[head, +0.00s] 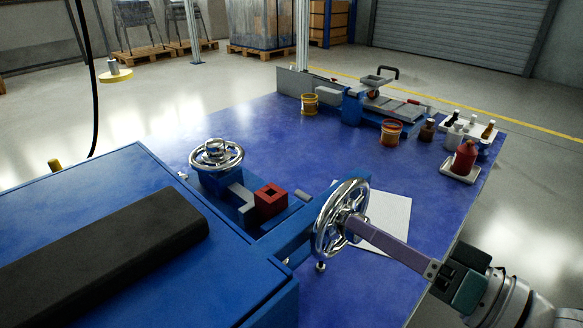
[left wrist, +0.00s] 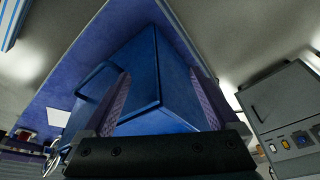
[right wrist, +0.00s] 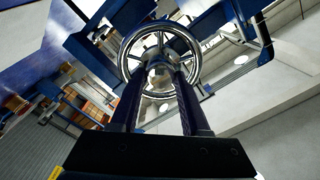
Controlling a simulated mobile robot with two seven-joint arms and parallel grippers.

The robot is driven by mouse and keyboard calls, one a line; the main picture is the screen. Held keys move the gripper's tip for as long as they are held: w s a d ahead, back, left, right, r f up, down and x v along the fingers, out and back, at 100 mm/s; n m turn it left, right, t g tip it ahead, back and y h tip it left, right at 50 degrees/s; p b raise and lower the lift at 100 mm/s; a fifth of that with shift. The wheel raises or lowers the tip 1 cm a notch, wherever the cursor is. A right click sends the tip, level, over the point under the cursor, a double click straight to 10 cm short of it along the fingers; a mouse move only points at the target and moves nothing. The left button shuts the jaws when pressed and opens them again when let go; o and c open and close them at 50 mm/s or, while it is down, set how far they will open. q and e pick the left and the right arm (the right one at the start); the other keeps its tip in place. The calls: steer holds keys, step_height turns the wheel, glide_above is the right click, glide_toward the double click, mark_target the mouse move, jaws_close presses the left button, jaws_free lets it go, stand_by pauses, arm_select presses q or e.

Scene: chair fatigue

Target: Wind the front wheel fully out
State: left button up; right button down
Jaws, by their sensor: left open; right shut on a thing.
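A chrome spoked handwheel (head: 342,218) stands upright at the front end of a blue slide frame, facing my right arm. I take it as the front wheel. My right gripper (head: 357,226) reaches in from the right and is shut on the wheel's hub. In the right wrist view, the wheel's rim (right wrist: 160,31) circles beyond both fingertips (right wrist: 160,76), which close on the hub (right wrist: 160,73). A second chrome handwheel (head: 217,154) lies flat on top of a blue block. My left gripper (left wrist: 163,88) is open and empty, with a blue box-shaped body beyond its fingers.
A red block (head: 270,200) sits between the two wheels. A black pad (head: 100,240) lies on the blue housing at left. A white sheet (head: 385,218) lies behind the front wheel. Yellow tubs, bottles and a vice-like fixture (head: 375,103) stand toward the table's far right. The blue tabletop's middle (head: 270,130) is clear.

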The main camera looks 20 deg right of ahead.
steer(key=shift+s+a+f+n+b, duration=0.1)
steer(key=shift+n, duration=4.85)
steer(key=shift+a+f+n+b, duration=0.1)
steer(key=shift+n, duration=4.8)
steer(key=shift+s+a+n+b, duration=0.1)
steer(key=shift+n, duration=5.15)
steer(key=shift+c, duration=1.9)
jaws_free()
